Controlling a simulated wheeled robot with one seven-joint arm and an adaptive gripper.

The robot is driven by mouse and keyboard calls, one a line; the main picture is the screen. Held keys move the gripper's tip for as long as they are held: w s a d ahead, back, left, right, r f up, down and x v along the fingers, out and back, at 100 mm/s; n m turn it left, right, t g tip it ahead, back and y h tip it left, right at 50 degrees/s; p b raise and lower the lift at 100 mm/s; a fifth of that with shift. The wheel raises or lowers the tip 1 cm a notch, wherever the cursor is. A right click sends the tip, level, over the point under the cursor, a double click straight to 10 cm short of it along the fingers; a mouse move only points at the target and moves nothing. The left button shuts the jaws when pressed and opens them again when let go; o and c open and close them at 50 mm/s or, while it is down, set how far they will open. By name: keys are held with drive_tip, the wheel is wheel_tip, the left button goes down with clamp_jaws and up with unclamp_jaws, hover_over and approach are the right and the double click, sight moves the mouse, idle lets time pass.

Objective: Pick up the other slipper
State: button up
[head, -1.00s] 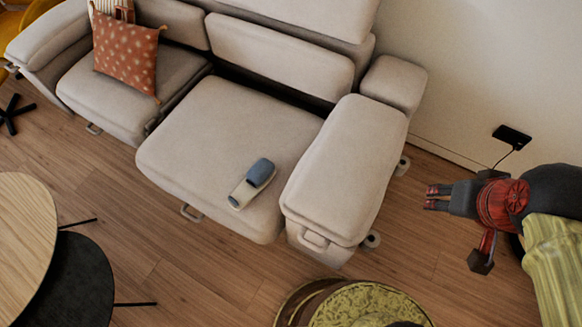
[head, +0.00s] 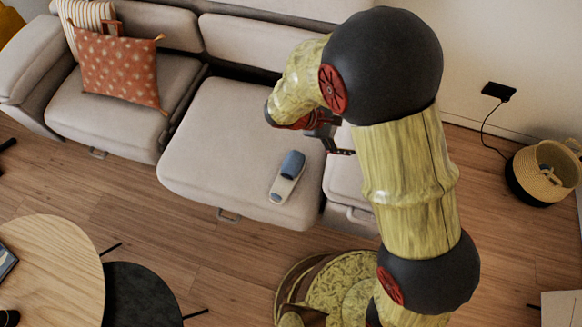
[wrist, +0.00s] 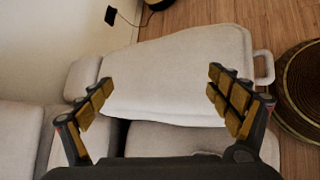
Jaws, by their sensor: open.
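A slipper (head: 287,178) with a blue-grey upper and a pale sole lies on the beige sofa seat (head: 215,140), its blue part toward the backrest.
A woven basket (head: 533,182) with a dark base stands on the floor at the right; its contents are unclear. A rust cushion (head: 120,70) sits on the left seat. A round wooden table (head: 50,260) and a dark one (head: 140,295) stand at the lower left.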

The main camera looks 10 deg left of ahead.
drive_tip(key=a+f+n+t+p, duration=0.2)
drive_tip(key=a+f+n+t, duration=0.3)
drive_tip(key=a+f, duration=0.45)
drive_tip(key=n+t+y+p, duration=0.25)
drive_tip(key=n+y, duration=0.35)
drive_tip(key=n, duration=0.6)
approach(290, 166)
drive_tip(key=shift+w+d+f+t, duration=0.25)
drive_tip(key=shift+w+d+f, duration=0.05)
drive_tip(key=shift+w, duration=0.25)
drive_tip(key=shift+w+d+f+t, duration=0.2)
drive_tip(key=shift+w+d+f, duration=0.1)
drive_tip(key=shift+w, duration=0.3)
drive_tip(key=shift+s+a+f, duration=0.1)
drive_tip(key=shift+f, duration=0.55)
drive_tip(key=b+x, duration=0.2)
drive_tip(key=x, duration=0.4)
drive_tip(key=shift+w+r, duration=0.1)
drive_tip(key=shift+w, duration=0.2)
drive_tip(key=shift+w+b, duration=0.3)
drive_tip(key=shift+w, duration=0.15)
drive_tip(key=shift+c, duration=0.3)
